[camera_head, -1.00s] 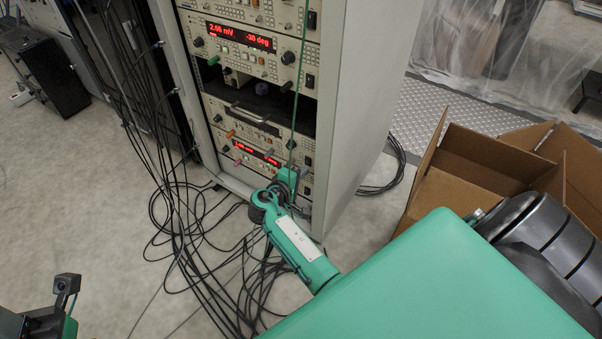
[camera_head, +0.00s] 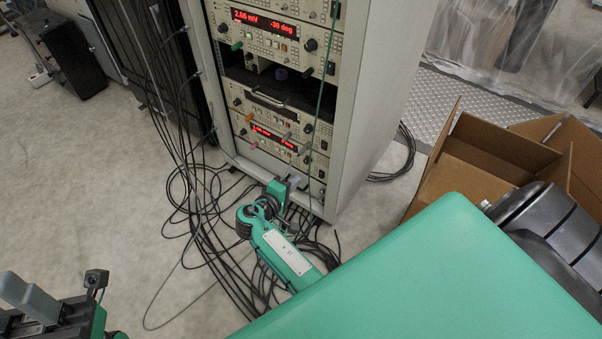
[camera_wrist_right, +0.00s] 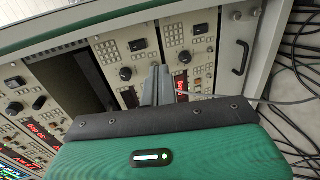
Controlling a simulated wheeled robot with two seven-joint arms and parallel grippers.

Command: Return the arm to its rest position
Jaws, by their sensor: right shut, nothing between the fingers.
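My right arm reaches from the lower right of the head view, its large green link (camera_head: 430,275) filling the foreground. My right gripper (camera_head: 294,181) is in front of the lower right part of the instrument rack (camera_head: 362,120). In the right wrist view its grey fingers (camera_wrist_right: 158,80) are together and empty, pointing at the rack's front panels. Whether they touch the rack cannot be told. My left gripper (camera_head: 28,298) is at the lower left corner of the head view, cut off by the edge. Its grey fingers show, but their gap is unclear.
Coloured knobs, among them an orange one (camera_head: 243,119), stick out from the rack front. A thin green cable (camera_head: 322,95) hangs down it. Black cables (camera_head: 200,225) cover the floor to its left. An open cardboard box (camera_head: 475,165) stands at right. Floor is clear at left (camera_head: 85,190).

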